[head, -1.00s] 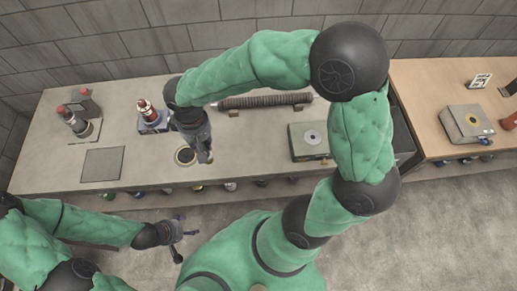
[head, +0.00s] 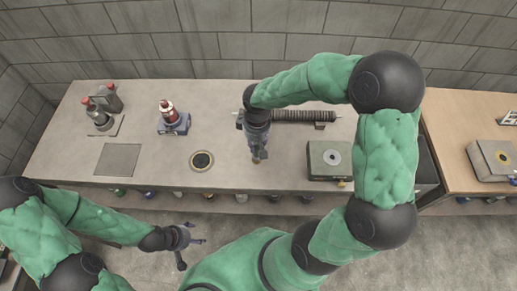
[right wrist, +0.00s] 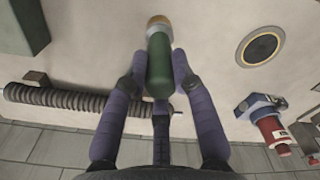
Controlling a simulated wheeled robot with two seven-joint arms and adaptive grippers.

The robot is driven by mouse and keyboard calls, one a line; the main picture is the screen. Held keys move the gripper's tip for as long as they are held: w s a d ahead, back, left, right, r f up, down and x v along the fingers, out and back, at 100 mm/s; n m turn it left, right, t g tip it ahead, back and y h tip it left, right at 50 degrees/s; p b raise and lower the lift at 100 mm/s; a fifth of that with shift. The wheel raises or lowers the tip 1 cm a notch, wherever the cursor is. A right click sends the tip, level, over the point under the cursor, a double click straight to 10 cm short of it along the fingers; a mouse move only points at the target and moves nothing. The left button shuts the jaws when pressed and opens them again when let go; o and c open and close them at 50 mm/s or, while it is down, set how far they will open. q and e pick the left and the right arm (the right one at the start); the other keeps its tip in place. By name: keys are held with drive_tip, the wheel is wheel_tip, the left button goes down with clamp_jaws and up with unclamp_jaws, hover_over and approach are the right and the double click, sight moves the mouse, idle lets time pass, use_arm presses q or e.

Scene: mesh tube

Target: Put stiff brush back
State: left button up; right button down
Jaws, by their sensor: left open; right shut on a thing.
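My right gripper (head: 258,150) is shut on a green cylinder with a tan end, which I take to be the stiff brush (right wrist: 158,62). In the right wrist view the fingers (right wrist: 160,75) clasp its green part, and the tan end points away from the wrist. In the head view the gripper is over the table, between the round ring and the green box, and mostly hides the brush. My left gripper (head: 188,243) is open and empty in front of the table's front edge.
A dark ribbed tube (head: 300,116) lies on small blocks behind my right gripper. A green box (head: 325,172) with a pale disc is to its right. A dark round ring (head: 202,161), a red bottle on a blue base (head: 172,124) and a grey square plate (head: 118,160) are leftward.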

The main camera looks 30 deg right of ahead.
drive_tip(key=shift+d+f, duration=0.25)
drive_tip(key=shift+f, duration=0.15)
drive_tip(key=shift+d+f+b, duration=0.1)
drive_tip(key=shift+f+b, duration=0.35)
drive_tip(key=shift+f, duration=1.1)
drive_tip(key=shift+f, duration=0.1)
drive_tip(key=c, duration=1)
unclamp_jaws()
drive_tip(key=shift+r, duration=0.25)
wheel_tip(320, 180, up, 12)
drive_tip(key=p, duration=0.2)
drive_tip(key=shift+f+p, duration=0.1)
drive_tip(key=shift+p, duration=0.3)
